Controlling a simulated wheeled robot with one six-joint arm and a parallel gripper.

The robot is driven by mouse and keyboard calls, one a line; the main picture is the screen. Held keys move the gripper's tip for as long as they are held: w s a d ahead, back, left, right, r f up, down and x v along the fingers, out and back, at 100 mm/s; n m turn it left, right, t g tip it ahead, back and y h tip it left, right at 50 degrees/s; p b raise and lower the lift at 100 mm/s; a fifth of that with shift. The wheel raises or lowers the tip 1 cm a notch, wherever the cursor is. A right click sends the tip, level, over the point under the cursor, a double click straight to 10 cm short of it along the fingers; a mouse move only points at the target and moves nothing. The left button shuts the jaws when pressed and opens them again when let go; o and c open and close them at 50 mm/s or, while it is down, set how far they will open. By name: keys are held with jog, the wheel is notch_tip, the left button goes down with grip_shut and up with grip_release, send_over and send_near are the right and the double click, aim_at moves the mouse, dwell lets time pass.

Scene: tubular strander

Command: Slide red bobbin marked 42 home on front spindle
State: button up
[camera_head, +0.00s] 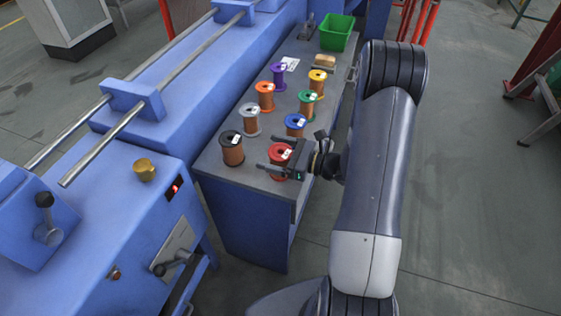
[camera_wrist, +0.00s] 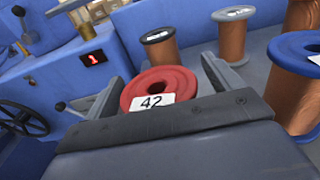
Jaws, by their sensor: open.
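The red bobbin (camera_head: 279,152) stands upright at the near end of the grey bench top. Its white label reads 42 in the wrist view (camera_wrist: 158,80). My gripper (camera_head: 266,153) is open, with one finger on each side of the red bobbin. The fingers also flank it in the wrist view (camera_wrist: 160,76); I cannot tell whether they touch it. On the blue machine, a bare metal rod (camera_head: 100,147) runs from a blue block and has a free near end. I cannot tell for certain whether this is the front spindle.
A black bobbin (camera_head: 232,150), a grey bobbin (camera_head: 250,120) and a blue bobbin (camera_head: 295,125) stand close by. Several others stand farther back, before a green bin (camera_head: 337,32). A lever (camera_head: 45,212) and a brass knob (camera_head: 145,169) stick up from the machine.

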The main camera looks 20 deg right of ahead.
jog(key=c, duration=1.7)
notch_tip(320, 180, up, 10)
jog(key=shift+f+p, duration=0.1)
jog(key=shift+p, duration=0.7)
jog(key=shift+r+p, duration=2)
jog(key=shift+r, duration=0.7)
jog(key=shift+f, duration=0.1)
